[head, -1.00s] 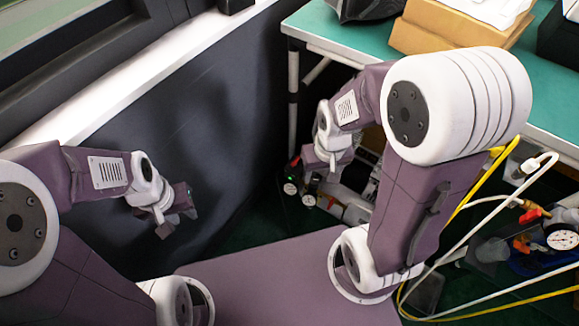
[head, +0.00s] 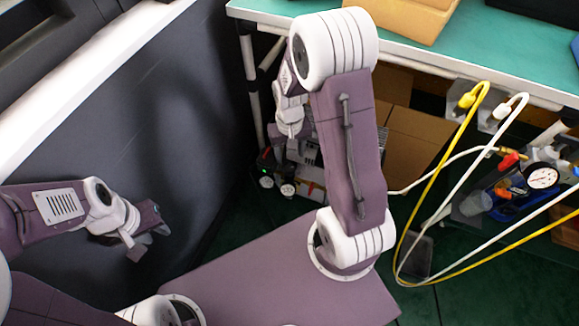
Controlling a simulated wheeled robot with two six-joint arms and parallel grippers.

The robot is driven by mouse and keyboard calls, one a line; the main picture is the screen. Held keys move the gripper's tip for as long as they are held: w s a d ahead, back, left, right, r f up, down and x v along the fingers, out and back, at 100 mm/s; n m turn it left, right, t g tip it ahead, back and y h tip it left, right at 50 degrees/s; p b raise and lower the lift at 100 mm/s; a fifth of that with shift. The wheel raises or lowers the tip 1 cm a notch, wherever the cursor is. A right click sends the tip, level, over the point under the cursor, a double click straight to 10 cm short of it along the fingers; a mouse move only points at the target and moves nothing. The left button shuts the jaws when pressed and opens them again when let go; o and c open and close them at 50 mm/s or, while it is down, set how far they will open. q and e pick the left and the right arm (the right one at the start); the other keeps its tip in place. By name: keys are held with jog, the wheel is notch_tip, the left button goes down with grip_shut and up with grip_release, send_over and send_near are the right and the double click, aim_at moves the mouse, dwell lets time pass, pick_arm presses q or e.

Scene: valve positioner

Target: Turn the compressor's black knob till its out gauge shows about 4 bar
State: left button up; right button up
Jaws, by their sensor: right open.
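The compressor (head: 312,182) stands on the floor under the bench, partly hidden behind my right arm. Two small round gauges show on its left front, one (head: 267,182) by a green light and one (head: 288,190) to its right. Their readings are too small to tell, and I cannot make out which is the out gauge. The black knob cannot be told clearly from the dark parts around it. My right gripper (head: 291,146) is open, pointing down over the compressor's left end. Whether it touches anything is unclear. My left gripper (head: 147,236) is open and empty, away from the compressor.
The green bench (head: 455,52) overhangs the compressor, with a cardboard box (head: 405,18) on top. A dark wall panel (head: 170,110) stands at left. Yellow (head: 437,172) and white hoses loop at right, near another gauge (head: 543,176). Cartons (head: 412,150) stand under the bench.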

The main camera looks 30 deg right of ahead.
aim_at(290, 168)
notch_tip(290, 168, down, 8)
jog(key=b, duration=0.5)
jog(key=shift+f, duration=0.15)
grip_shut()
jog(key=shift+r+p, duration=0.45)
jog(key=shift+p, duration=0.1)
jog(key=shift+m+p, duration=0.35)
jog(key=shift+m, duration=0.15)
jog(key=shift+f, duration=0.25)
grip_release()
